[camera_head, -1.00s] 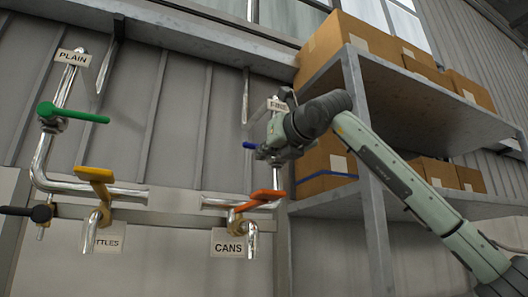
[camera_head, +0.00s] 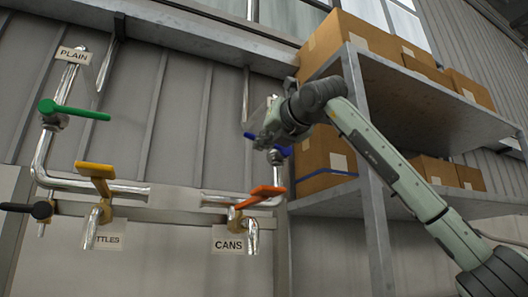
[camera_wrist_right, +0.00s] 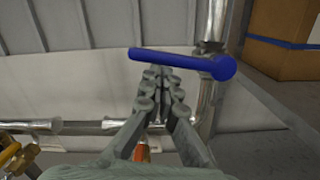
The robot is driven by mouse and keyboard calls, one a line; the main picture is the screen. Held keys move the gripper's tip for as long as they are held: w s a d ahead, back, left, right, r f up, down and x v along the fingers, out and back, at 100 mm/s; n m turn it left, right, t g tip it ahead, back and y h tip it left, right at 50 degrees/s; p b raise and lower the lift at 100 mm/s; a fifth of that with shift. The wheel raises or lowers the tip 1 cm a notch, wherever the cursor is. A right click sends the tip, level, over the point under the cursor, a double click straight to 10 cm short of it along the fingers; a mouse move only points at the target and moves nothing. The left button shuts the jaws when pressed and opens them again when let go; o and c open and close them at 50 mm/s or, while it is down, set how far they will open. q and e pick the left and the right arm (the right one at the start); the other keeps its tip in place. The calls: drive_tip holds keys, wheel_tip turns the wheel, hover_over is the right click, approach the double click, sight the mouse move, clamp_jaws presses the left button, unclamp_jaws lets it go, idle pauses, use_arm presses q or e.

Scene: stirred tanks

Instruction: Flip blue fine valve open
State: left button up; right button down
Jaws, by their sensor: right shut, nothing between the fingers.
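The blue valve handle (camera_head: 249,135) shows in the head view as a left tip and a piece near the pipe, its middle hidden behind my right gripper (camera_head: 262,142). In the right wrist view the blue handle (camera_wrist_right: 175,59) lies almost level, its round hub at the right on the shiny vertical pipe (camera_wrist_right: 208,110). My right gripper (camera_wrist_right: 161,76) is shut and empty, its fingertips just below the middle of the handle in that picture. I cannot tell whether they touch it. My left gripper is not in view.
A green handle (camera_head: 75,110), a yellow handle (camera_head: 96,171) and a black handle (camera_head: 40,209) are on the left pipes. An orange handle (camera_head: 262,192) is below, near the CANS sign (camera_head: 229,243). A shelf (camera_head: 372,215) with boxes stands at the right, close to my arm.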

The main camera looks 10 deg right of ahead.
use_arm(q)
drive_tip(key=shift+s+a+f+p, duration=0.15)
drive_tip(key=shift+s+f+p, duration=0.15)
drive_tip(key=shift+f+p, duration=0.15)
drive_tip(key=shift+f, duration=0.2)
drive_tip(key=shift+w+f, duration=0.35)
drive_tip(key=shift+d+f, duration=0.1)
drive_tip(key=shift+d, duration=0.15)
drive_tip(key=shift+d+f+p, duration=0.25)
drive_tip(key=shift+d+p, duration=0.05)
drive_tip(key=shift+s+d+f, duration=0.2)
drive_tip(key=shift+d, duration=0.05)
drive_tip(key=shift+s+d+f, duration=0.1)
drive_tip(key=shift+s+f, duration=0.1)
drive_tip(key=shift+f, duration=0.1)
use_arm(e)
drive_tip(key=w+d+r+m, duration=0.1)
drive_tip(key=d+r+m, duration=0.5)
drive_tip(key=m, duration=1)
wheel_tip(320, 180, up, 2)
drive_tip(key=shift+r+g+h, duration=0.1)
drive_tip(key=shift+g+h, duration=0.2)
